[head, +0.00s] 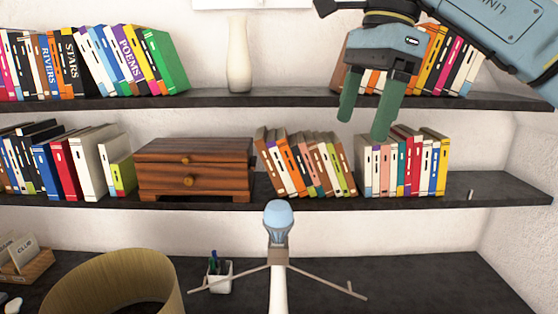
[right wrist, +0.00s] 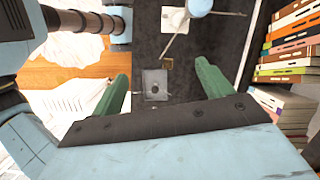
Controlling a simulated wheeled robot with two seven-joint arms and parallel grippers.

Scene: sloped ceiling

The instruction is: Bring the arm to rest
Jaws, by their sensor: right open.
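My right arm comes in from the top right in the head view. My right gripper (head: 366,120) has two green fingers spread apart with nothing between them, in front of the shelves and above the books on the middle shelf. In the right wrist view the open green fingers (right wrist: 158,88) point over a dark surface, with a grey square thing seen between and beyond them. I cannot tell what that grey thing is. My left gripper does not show in the head view.
The upper shelf (head: 270,98) holds books and a white vase (head: 238,55). The middle shelf (head: 400,203) holds a wooden box (head: 195,182) and books (head: 305,163). Below stand a blue-topped lamp-like thing (head: 278,220), a round bin (head: 115,285) and a pen cup (head: 218,278).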

